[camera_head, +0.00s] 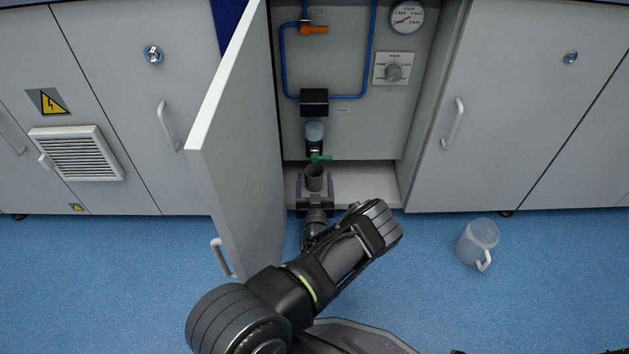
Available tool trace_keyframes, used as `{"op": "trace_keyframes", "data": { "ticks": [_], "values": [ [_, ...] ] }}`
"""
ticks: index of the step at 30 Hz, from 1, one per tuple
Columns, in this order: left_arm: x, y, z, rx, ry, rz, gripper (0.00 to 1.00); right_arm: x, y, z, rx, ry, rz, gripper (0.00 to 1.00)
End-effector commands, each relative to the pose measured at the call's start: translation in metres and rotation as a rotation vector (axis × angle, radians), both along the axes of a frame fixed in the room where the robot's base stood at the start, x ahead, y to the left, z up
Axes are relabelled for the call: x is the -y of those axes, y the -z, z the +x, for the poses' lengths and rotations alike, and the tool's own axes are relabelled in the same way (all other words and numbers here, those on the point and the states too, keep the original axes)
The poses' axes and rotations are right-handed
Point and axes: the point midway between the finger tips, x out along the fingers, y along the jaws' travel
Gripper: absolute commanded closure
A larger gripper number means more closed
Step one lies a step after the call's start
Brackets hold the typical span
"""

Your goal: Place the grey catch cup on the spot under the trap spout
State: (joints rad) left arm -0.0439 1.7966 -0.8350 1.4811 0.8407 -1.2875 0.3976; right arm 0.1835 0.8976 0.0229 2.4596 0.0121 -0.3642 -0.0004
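The grey catch cup (314,172) stands upright at the front of the cabinet floor. It is just below the trap (315,132) and its green valve handle (321,158), close under the spout. The spout's tip and the spot below it are hard to make out. My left gripper (315,186) reaches in low from the front, with one purple-padded finger on each side of the cup. The fingers look spread slightly wider than the cup, with narrow gaps. The cup's base is partly hidden by the gripper. My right gripper is out of view.
The open cabinet door (240,140) stands close to the left of my arm. Blue pipes (284,70), an orange valve handle (313,29), a gauge (407,17) and a dial (394,72) are on the back panel. A clear jug (477,241) stands on the blue floor at right.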

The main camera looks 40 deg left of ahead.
Motion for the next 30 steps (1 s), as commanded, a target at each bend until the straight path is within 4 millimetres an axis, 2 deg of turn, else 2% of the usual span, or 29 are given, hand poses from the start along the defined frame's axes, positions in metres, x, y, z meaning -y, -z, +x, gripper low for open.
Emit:
{"op": "trace_keyframes", "data": {
  "ticks": [10,13,17,24,30],
  "values": [
    [0.0,-0.004,0.0,-0.001,0.0,0.001,0.25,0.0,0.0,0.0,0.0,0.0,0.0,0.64],
    [0.007,-0.005,-0.008,-0.002,-0.001,-0.002,0.25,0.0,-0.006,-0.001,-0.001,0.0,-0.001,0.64],
    [0.02,-0.007,-0.024,-0.002,0.0,-0.002,0.25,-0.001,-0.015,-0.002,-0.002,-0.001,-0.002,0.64],
    [0.056,-0.006,-0.061,-0.006,0.007,0.0,0.25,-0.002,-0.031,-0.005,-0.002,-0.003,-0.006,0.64],
    [0.074,-0.005,-0.084,-0.003,0.005,0.0,0.25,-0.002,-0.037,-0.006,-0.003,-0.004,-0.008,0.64]
  ]
}}
